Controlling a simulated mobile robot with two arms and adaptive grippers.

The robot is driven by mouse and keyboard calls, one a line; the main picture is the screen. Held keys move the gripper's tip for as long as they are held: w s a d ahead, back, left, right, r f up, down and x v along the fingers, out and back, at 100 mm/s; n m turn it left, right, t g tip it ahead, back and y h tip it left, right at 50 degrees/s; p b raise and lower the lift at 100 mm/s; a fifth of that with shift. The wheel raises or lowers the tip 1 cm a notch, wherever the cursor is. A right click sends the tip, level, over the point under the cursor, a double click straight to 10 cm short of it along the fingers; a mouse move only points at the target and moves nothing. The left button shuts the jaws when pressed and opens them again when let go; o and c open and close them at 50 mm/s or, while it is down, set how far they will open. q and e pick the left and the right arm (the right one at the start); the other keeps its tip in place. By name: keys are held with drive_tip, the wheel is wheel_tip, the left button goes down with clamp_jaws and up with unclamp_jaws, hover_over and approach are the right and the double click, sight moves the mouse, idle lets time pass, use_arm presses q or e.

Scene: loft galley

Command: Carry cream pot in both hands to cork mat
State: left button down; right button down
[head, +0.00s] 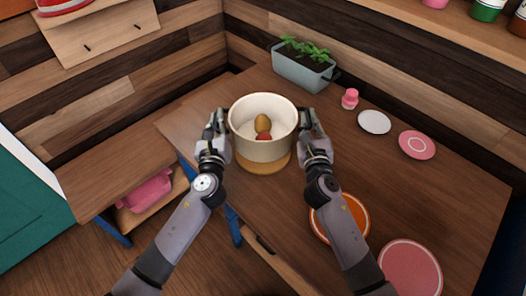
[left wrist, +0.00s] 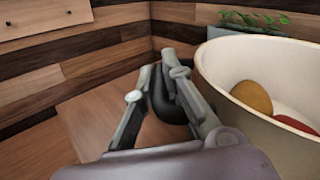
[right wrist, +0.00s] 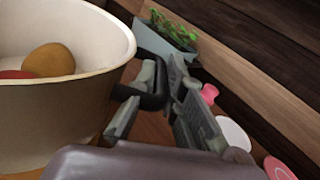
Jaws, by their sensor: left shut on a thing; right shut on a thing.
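The cream pot (head: 262,148) is upright at the counter's corner, with a brown, potato-like item (head: 263,122) and a red item (head: 264,137) inside. The round cork mat (head: 264,167) shows below the pot's front. Whether the pot touches it or hangs just above, I cannot tell. My left gripper (head: 221,122) is shut on the pot's left dark handle; it also shows in the left wrist view (left wrist: 168,95). My right gripper (head: 306,120) is shut on the right handle (right wrist: 152,100), seen in the right wrist view.
A grey-blue planter (head: 303,72) stands behind the pot. A pink bottle (head: 350,98), a white plate (head: 374,122) and a pink plate (head: 417,145) lie to the right. An orange plate (head: 340,217) and a larger pink plate (head: 410,268) are nearer. A lower shelf holds a pink item (head: 147,190).

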idle(0.4)
